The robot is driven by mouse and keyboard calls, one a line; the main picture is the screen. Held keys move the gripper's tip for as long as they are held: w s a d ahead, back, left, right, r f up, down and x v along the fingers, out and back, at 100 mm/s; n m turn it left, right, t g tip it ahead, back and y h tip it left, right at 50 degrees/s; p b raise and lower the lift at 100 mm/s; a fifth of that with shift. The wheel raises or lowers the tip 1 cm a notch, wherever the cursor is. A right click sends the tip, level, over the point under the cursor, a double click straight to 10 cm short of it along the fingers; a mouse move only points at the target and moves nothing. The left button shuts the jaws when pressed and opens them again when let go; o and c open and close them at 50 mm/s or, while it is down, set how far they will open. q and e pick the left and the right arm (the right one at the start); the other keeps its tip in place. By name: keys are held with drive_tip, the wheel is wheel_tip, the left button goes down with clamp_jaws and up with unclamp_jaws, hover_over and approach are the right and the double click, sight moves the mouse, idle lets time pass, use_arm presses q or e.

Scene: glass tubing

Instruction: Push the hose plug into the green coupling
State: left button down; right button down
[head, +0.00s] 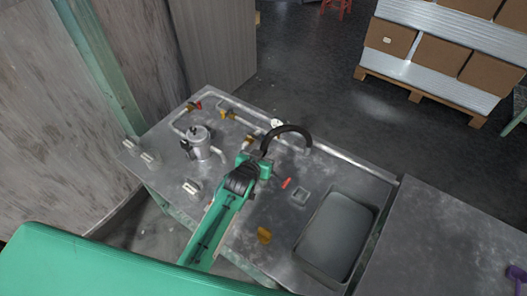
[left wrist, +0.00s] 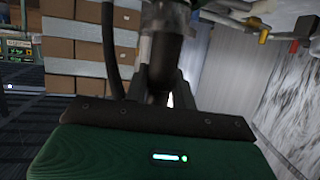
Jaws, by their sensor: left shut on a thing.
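My left arm reaches over the metal bench, and my left gripper (head: 262,164) is shut on the end of a black hose (head: 290,129). The hose arcs up from the jaws and bends down to the right, near the bench's back pipe. In the left wrist view a dark cylindrical plug (left wrist: 165,48) stands between the fingers (left wrist: 160,92), with a strip of the hose (left wrist: 109,50) to its left. I cannot make out the green coupling apart from my own green arm parts; it may be hidden by the gripper. My right gripper is not in view.
A metal pot (head: 199,141) stands on the bench left of my gripper. Pipes with red and yellow valve handles (head: 227,115) run along the back.

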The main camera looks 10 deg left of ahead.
use_arm(q)
drive_tip(key=shift+f+b, duration=0.6)
drive_tip(key=shift+f, duration=0.5)
drive_tip(key=c, duration=1.1)
unclamp_jaws()
drive_tip(key=b+v, duration=0.1)
drive_tip(key=v, duration=1.3)
drive_tip(key=shift+w, duration=0.1)
